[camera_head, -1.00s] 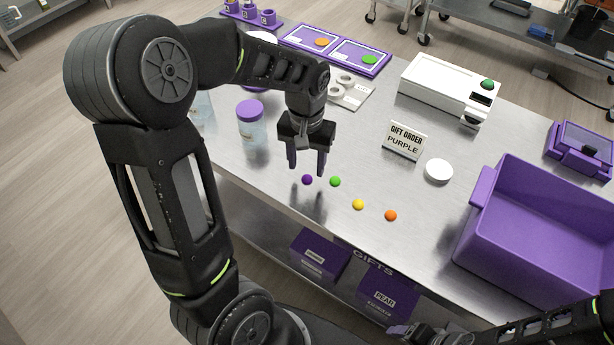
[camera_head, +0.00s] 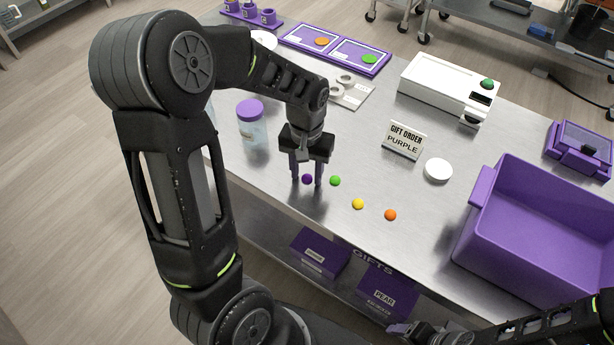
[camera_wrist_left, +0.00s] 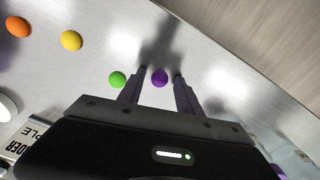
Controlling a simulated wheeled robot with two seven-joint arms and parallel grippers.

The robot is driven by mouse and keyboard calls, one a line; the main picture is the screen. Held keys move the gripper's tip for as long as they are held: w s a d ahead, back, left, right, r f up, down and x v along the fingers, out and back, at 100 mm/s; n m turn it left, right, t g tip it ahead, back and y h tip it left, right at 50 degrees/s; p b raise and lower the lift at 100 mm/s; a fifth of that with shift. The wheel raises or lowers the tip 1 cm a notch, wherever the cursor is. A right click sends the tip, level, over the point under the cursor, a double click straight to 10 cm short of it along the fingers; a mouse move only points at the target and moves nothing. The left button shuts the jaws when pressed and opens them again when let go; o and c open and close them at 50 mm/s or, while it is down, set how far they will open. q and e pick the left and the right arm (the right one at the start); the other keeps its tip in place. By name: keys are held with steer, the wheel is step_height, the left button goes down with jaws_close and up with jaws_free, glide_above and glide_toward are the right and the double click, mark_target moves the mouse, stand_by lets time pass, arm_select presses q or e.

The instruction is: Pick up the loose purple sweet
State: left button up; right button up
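The loose purple sweet (camera_head: 307,179) lies on the metal table near its front edge, at the left end of a row of sweets. My left gripper (camera_head: 306,182) points down over it with its fingers open, one on each side of the sweet. In the left wrist view the purple sweet (camera_wrist_left: 159,78) shows between the tips of the open fingers (camera_wrist_left: 160,82). I cannot tell whether either finger touches it. My right gripper (camera_head: 402,330) is low at the bottom of the head view, away from the sweets; its fingers are too unclear to read.
A green sweet (camera_head: 335,181) lies close beside the left gripper's right finger. A yellow sweet (camera_head: 358,204) and an orange sweet (camera_head: 390,215) lie farther right. A purple-lidded jar (camera_head: 251,128), a gift order sign (camera_head: 404,141) and a large purple bin (camera_head: 478,215) stand around.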

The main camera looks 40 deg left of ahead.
mark_target(306, 177)
arm_select(q)
jaws_close()
stand_by(0.3)
step_height(306, 177, up, 10)
stand_by(0.7)
stand_by(0.5)
